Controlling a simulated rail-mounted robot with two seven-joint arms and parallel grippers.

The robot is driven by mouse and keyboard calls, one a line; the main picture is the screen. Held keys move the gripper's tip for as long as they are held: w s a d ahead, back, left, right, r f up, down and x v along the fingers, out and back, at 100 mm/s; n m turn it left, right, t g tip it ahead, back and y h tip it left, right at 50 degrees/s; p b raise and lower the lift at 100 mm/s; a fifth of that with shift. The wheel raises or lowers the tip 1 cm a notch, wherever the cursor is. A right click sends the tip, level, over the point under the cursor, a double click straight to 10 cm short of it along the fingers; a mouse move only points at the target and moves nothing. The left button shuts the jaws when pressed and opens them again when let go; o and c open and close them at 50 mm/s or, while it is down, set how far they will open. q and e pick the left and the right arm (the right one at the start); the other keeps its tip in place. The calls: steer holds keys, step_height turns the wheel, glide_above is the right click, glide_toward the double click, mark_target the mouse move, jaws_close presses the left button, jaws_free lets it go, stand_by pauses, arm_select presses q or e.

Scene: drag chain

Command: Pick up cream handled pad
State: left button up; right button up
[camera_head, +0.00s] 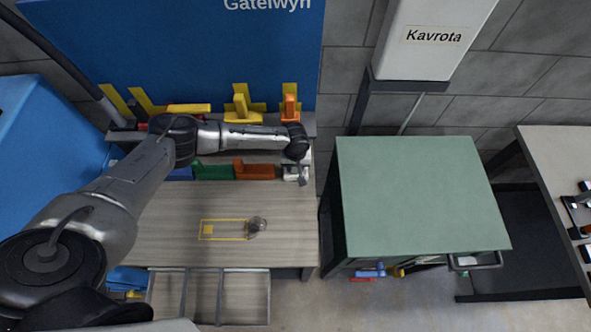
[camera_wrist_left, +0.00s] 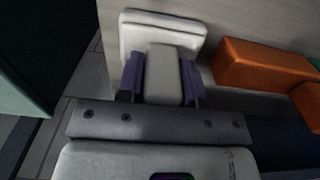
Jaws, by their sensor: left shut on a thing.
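The cream handled pad (camera_head: 291,174) is at the right end of a row of coloured pieces near the back of the wooden bench, mostly under my left gripper (camera_head: 303,172). In the left wrist view, the pad (camera_wrist_left: 160,32) is a pale flat block with a raised handle (camera_wrist_left: 163,75). The two dark purple fingers of my left gripper (camera_wrist_left: 163,82) are shut on the handle, one on each side. Whether the pad touches the bench is hard to tell. My right gripper is not in view.
An orange handled piece (camera_head: 255,171) lies just beside the pad, with a green piece (camera_head: 213,172) further left. Yellow and orange pieces (camera_head: 241,106) stand behind. A green-topped cabinet (camera_head: 420,190) stands right of the bench. The front of the bench is mostly clear around a yellow outline (camera_head: 222,239).

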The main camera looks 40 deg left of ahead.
arm_select(q)
steer(key=shift+r, duration=0.5)
steer(key=r, duration=0.3)
steer(key=shift+d+r, duration=0.25)
steer(key=d+r, duration=0.6)
steer(key=d, duration=0.5)
steer(key=shift+d+r, duration=0.15)
steer(key=shift+r, duration=0.15)
